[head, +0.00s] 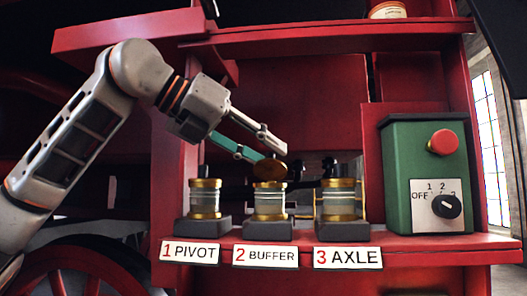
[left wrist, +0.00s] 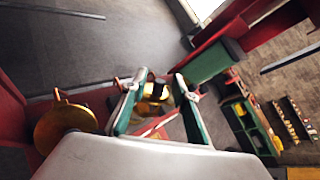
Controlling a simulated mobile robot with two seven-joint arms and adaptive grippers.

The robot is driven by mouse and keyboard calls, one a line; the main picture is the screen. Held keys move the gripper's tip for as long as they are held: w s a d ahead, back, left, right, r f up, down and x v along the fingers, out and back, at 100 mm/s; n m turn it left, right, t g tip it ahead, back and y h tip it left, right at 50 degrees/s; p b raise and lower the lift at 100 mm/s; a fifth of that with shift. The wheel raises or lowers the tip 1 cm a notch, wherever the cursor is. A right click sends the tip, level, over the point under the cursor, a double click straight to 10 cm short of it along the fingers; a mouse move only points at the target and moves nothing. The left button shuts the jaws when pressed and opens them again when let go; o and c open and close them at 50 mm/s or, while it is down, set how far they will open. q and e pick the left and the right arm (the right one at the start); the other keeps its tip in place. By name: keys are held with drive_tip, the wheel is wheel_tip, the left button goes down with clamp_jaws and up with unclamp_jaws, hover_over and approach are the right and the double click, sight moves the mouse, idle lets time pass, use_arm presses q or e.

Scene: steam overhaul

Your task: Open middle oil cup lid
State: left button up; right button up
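Three glass-and-brass oil cups stand in a row on a red shelf. The middle oil cup (head: 270,201) is above the "2 BUFFER" label. Its brass lid (head: 269,169) appears tipped up, with a round face toward the head camera. A brass disc (left wrist: 62,128), probably this lid, shows at the left of the left wrist view. My left gripper (head: 277,156) is open and empty just above the middle cup, its fingers pointing right. Lid contact is unclear. In the left wrist view, a brass cup with a black knob (left wrist: 157,91) appears beyond the spread fingers. My right gripper is not visible.
The left cup (head: 205,199) and right cup (head: 338,198) have dark knobs on top. A green control box (head: 398,165) with a red button and rotary switch stands at the right. A red ledge (head: 310,38) runs overhead.

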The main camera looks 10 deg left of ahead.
use_arm(q)
drive_tip(key=v, duration=1.2)
